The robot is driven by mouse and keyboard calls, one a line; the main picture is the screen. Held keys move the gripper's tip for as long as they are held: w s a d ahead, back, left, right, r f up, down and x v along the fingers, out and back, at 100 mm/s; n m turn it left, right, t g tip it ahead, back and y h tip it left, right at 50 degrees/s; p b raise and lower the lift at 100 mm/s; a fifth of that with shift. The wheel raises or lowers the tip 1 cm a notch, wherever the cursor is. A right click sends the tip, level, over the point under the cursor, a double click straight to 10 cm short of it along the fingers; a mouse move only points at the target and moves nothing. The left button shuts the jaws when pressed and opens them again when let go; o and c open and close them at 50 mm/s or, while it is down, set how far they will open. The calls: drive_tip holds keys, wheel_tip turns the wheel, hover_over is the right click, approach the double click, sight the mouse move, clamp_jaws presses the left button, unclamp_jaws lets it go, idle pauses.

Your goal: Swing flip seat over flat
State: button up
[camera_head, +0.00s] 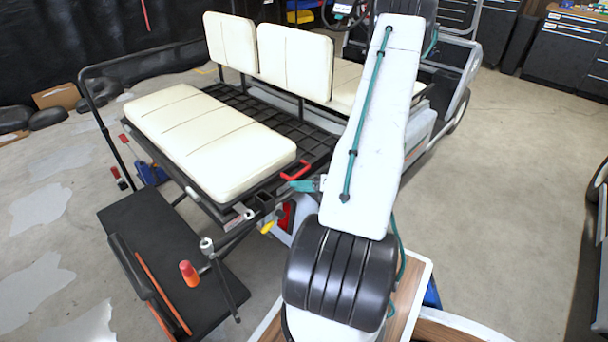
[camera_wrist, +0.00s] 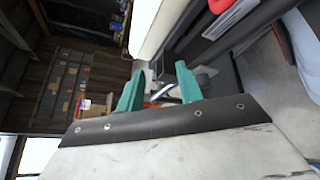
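The flip seat's cream cushion (camera_head: 205,135) lies level on a black frame at the back of the cart. A cream pad edge (camera_wrist: 146,25) shows at the top of the wrist view. A red handle (camera_head: 296,170) sits at the cushion's near right corner. My gripper (camera_head: 305,186) has teal fingers close beside this handle. In the wrist view my gripper (camera_wrist: 160,90) has its two fingers apart, with a thin red piece showing between or beyond them. I cannot tell whether the fingers surround the handle. My arm hides part of the cart.
Cream backrests (camera_head: 293,60) stand upright behind the cushion. A black footplate (camera_head: 170,265) extends at the cart's rear, with an orange-red cone-shaped piece (camera_head: 189,273) above it. Open concrete floor (camera_head: 490,200) lies right. Dark tool cabinets (camera_head: 565,50) stand at the back right.

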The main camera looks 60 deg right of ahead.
drive_tip(key=d+f+m+h, duration=0.5)
drive_tip(key=d+m+h, duration=0.2)
drive_tip(key=d+m, duration=0.45)
drive_tip(key=shift+m, duration=0.45)
drive_tip(key=x, duration=0.3)
drive_tip(key=a+x, duration=0.1)
drive_tip(key=x, duration=0.2)
drive_tip(key=shift+w+a+r, duration=0.15)
drive_tip(key=shift+w+r, duration=0.05)
drive_tip(key=shift+w, duration=0.05)
clamp_jaws()
